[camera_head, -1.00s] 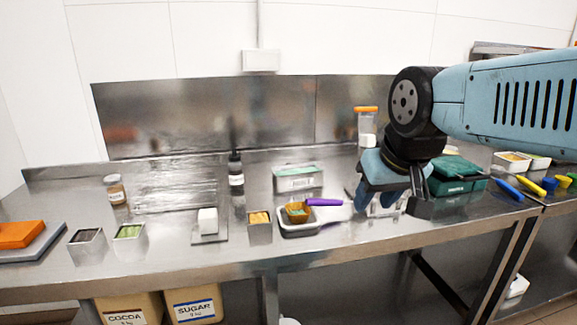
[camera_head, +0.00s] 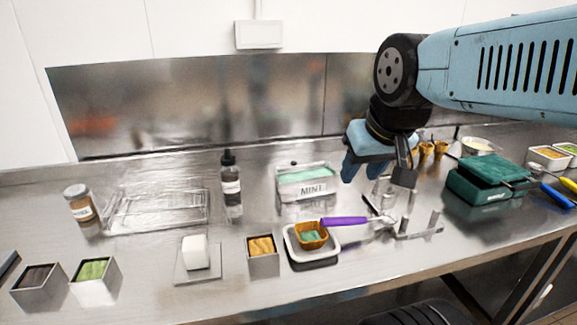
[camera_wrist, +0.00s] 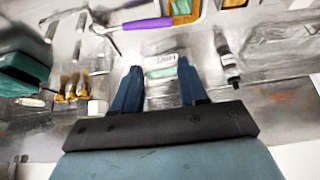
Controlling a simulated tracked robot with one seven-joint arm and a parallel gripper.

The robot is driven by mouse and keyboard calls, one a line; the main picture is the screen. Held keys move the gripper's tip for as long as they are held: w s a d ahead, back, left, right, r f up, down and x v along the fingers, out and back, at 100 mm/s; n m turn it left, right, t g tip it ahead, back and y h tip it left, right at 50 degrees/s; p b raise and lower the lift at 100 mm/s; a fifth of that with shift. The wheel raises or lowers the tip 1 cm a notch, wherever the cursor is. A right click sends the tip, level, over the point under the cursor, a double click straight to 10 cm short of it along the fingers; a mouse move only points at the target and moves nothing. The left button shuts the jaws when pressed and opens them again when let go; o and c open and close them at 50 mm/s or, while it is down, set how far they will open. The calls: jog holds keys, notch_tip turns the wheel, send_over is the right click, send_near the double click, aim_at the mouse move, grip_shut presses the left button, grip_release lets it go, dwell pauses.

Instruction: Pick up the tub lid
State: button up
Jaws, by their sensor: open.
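My gripper (camera_head: 378,172) is open and empty above the right part of the steel counter. In the wrist view its two dark blue fingers (camera_wrist: 158,78) are apart, with the mint tub (camera_wrist: 160,66) showing beyond and between them. In the head view the mint tub (camera_head: 306,184), a rectangular tub with a MINT label and green contents, stands left of my gripper. A clear, flat rectangular piece (camera_head: 157,210) lies on the counter at the left; it looks like a transparent lid, but I cannot tell for sure. Nothing touches my fingers.
A dark dropper bottle (camera_head: 231,186) stands between the clear piece and the tub. A purple-handled scoop (camera_head: 345,221) and a white tray (camera_head: 326,257) lie in front. A green box (camera_head: 487,180) stands right. Small containers and a jar (camera_head: 82,203) are left.

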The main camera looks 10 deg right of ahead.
jog(key=shift+o, duration=0.9)
jog(key=shift+w+a, duration=0.1)
jog(key=shift+o, duration=0.2)
jog(key=shift+w+r, duration=0.2)
jog(key=shift+w, duration=0.05)
jog(key=n+g+h, duration=0.3)
jog(key=n+h, duration=0.1)
jog(key=n, duration=2.1)
send_over(293, 162)
jog(key=s+a, duration=0.3)
jog(key=a, duration=0.2)
notch_tip(293, 162, down, 10)
jog(key=x, duration=1.3)
jog(key=shift+c, duration=0.5)
